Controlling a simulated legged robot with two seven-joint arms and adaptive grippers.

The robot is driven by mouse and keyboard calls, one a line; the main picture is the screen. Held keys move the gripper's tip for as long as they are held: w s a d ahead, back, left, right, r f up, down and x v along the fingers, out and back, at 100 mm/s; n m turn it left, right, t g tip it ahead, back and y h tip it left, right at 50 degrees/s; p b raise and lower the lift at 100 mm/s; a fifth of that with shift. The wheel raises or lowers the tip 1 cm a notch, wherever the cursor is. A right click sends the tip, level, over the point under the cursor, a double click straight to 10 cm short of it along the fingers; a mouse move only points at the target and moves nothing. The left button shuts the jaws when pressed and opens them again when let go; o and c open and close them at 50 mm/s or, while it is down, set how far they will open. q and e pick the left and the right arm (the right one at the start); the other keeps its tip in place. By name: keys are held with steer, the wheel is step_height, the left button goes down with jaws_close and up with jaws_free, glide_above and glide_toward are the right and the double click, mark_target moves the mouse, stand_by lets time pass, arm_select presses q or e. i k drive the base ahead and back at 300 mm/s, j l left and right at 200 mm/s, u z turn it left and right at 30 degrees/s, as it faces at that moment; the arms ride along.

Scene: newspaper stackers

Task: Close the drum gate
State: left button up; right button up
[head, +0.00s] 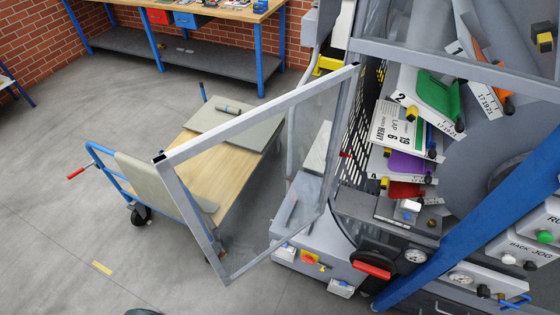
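The drum gate (262,112) is a grey metal frame around a clear panel. It stands swung open, its free side out to the left over the floor and the cart, its other side against the machine at the middle of the head view. Behind it, the machine's drum area (485,140) is exposed, with newspapers and coloured clamps inside. Neither of my grippers shows in the head view, and nothing is seen touching the gate.
A blue-framed cart with a wooden deck (225,165) stands behind and left of the gate, partly seen through its panel. A workbench (190,12) lines the brick wall. A blue diagonal bar (470,215) crosses the machine's front.

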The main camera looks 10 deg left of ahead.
mark_target(163, 163)
steer(key=j+z, duration=0.7)
steer(key=j, duration=0.3)
steer(key=j+z, duration=0.35)
steer(key=k+j+z, duration=0.1)
steer(key=j+z, duration=0.3)
steer(key=j, duration=0.15)
steer(key=k+j+z, duration=0.2)
steer(key=j+z, duration=0.15)
steer(key=j, duration=0.1)
